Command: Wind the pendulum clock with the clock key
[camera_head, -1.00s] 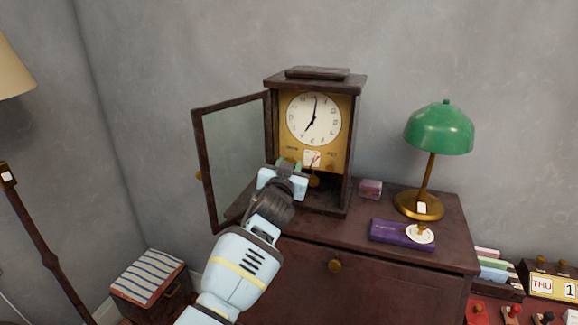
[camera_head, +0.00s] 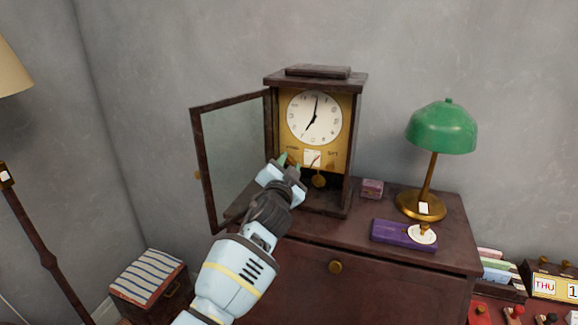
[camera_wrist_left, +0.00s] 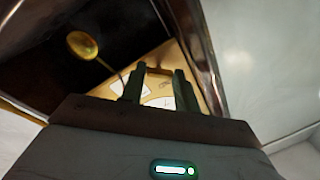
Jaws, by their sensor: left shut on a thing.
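The pendulum clock (camera_head: 314,118) stands on the cabinet with its glass door (camera_head: 232,150) swung open to the left. Its white dial and gold face plate show, with a small white gauge below the dial. The brass pendulum (camera_head: 319,181) hangs below; its bob also shows in the left wrist view (camera_wrist_left: 82,45). My left gripper (camera_head: 286,160) is at the lower left of the face plate, its fingers pointing at it. In the left wrist view it is shut on a small brownish-gold piece (camera_wrist_left: 158,70), apparently the clock key, mostly hidden by the fingers. My right gripper is out of view.
On the cabinet top (camera_head: 375,262), right of the clock, are a small pinkish box (camera_head: 372,189), a purple box (camera_head: 398,235) and a green lamp (camera_head: 440,128). A striped box (camera_head: 148,276) stands at the lower left. The open door stands close left of my gripper.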

